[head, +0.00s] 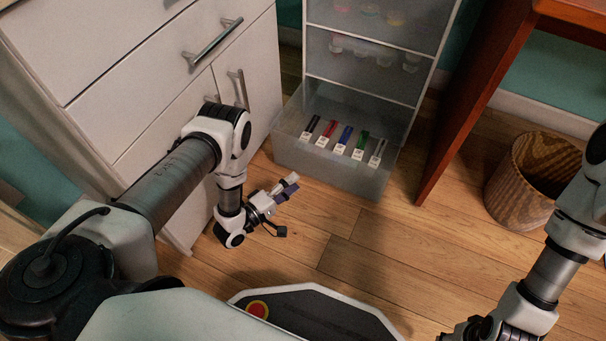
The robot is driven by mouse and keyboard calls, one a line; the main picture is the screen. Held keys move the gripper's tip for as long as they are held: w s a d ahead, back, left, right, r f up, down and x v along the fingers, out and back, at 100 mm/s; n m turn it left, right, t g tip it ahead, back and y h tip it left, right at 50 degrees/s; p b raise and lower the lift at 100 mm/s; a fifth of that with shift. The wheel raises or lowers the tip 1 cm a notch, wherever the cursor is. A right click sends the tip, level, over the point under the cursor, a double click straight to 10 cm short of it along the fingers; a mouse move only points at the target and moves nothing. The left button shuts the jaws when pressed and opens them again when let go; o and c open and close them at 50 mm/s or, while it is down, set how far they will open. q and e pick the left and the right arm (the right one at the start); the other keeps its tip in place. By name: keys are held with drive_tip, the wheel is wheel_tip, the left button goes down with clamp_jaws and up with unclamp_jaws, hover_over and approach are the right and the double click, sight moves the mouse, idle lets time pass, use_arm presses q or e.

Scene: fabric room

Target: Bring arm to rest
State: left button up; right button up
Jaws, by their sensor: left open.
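My left arm (178,180) comes in from the left and bends down over the floor. Its gripper (287,208) is open, with nothing seen between its fingers. It is in front of the pulled-out clear drawer (330,178), apart from it, and to the right of the white cabinet. My right arm (553,272) hangs down at the right edge.
The clear drawer unit (372,75) has its bottom drawer out, with several coloured markers (346,136) in it. A white cabinet (130,70) stands at left. Wooden floor (400,245) is clear between.

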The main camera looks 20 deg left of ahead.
idle(0.5)
use_arm(q)
drive_tip(key=w+d+r+m+g+y+p, duration=0.1)
drive_tip(key=w+d+r+p, duration=0.15)
drive_tip(key=r, duration=0.45)
drive_tip(key=w+d+r+m+g+y+p, duration=0.1)
drive_tip(key=r+p, duration=0.3)
drive_tip(key=r, duration=0.3)
drive_tip(key=s+a+f+m+g+y+p, duration=0.1)
drive_tip(key=s+a+f+m+g+y, duration=0.15)
drive_tip(key=s+m+g, duration=0.75)
drive_tip(key=s+a+f+m+g+y, duration=0.1)
drive_tip(key=s+a+f+g+y, duration=0.3)
drive_tip(key=s, duration=1.4)
wheel_tip(320, 180, up, 40)
drive_tip(key=d+h+p, duration=0.1)
drive_tip(key=p, duration=3.7)
